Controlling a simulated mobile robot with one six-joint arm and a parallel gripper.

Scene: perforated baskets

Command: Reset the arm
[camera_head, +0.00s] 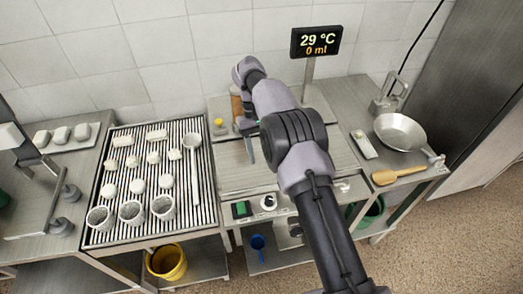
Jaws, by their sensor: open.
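My arm (295,140) reaches up from the lower right, over the middle steel counter, and bends back near the wall. My gripper (246,140) hangs below the wrist over the left part of that counter. It is small and partly hidden by the arm; it is open, and I see nothing held in it. It is apart from the three perforated baskets (131,212), which stand in a row at the front of the slatted rack on the left.
The slatted rack (205,208) also carries several pale lumps (137,186) and a long-handled ladle (193,150). A display (316,42) stands behind the arm. A pan (400,133) and wooden spatula (398,174) lie at right. A yellow bucket (167,262) sits below.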

